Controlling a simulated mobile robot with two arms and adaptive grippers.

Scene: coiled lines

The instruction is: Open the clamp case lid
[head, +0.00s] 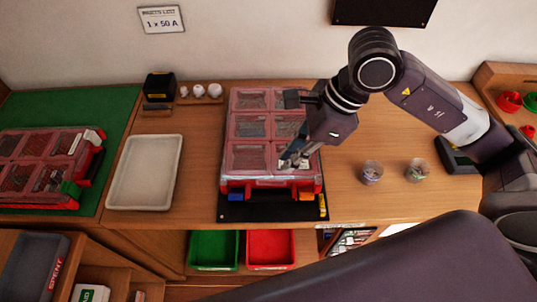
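The clamp case, which I take to be the red case with a clear, divided lid (247,158), sits on a dark mat (265,212) in the middle of the bench. Its lid looks down flat, and grey contents show through it. A blue latch (235,197) and an orange latch (306,196) are on its front edge. My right gripper (291,157) reaches in from the right over the lid's right front part and hides some of it. Contact with the lid and the finger gap are unclear. My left gripper is not in view.
A similar red case (40,165) lies on a green mat (112,105) at left. An empty pale tray (145,172) stands between the cases. Two small clear cups (372,172) (417,169) stand at right. Green (213,250) and red (270,249) bins sit below the bench front.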

